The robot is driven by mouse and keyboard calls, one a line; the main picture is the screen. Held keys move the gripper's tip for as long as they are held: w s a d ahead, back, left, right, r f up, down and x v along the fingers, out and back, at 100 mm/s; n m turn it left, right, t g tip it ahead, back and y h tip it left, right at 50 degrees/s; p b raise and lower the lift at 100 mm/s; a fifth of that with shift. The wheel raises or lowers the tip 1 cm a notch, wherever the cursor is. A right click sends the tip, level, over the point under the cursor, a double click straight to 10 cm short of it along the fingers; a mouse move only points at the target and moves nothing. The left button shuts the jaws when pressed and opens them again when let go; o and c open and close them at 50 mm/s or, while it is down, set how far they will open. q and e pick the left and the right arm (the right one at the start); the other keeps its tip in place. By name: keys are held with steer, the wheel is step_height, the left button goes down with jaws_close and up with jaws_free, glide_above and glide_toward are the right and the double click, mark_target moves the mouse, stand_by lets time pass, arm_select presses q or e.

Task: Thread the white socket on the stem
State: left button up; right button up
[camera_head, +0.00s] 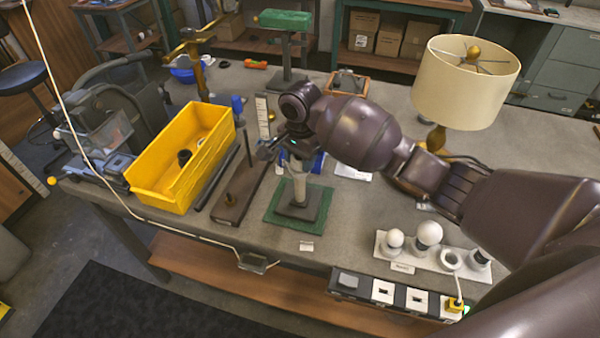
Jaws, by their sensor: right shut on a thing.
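My right gripper (298,158) points down above a small stand with a dark square base (298,204). It is shut on a pale, whitish piece (299,169), which looks like the white socket. Below this piece a pale upright stem (299,188) rises from the dark base, which sits on a green mat (272,216). The piece appears in line with the stem. I cannot tell whether they touch or whether any thread is engaged. The fingertips are small and partly hidden by the wrist. My left gripper is not in view.
A yellow bin (160,203) and a brown wooden board (232,208) with upright pegs stand left of the mat. A lamp with a cream shade (465,85) stands at the back right. A white bulb tray (403,269) and a switch strip (365,289) line the front right.

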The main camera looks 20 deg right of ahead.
steer(key=shift+s+f+m, duration=0.2)
steer(key=shift+f+m, duration=0.1)
steer(key=shift+m, duration=0.6)
steer(key=shift+a, duration=0.1)
steer(key=o, duration=0.7)
steer(key=shift+m, duration=0.6)
steer(key=o, duration=0.6)
steer(key=shift+w, duration=0.1)
steer(key=shift+r, duration=0.1)
steer(key=shift+w+r, duration=0.1)
steer(key=shift+r, duration=0.4)
step_height(320, 180, up, 10)
steer(key=shift+f, duration=0.1)
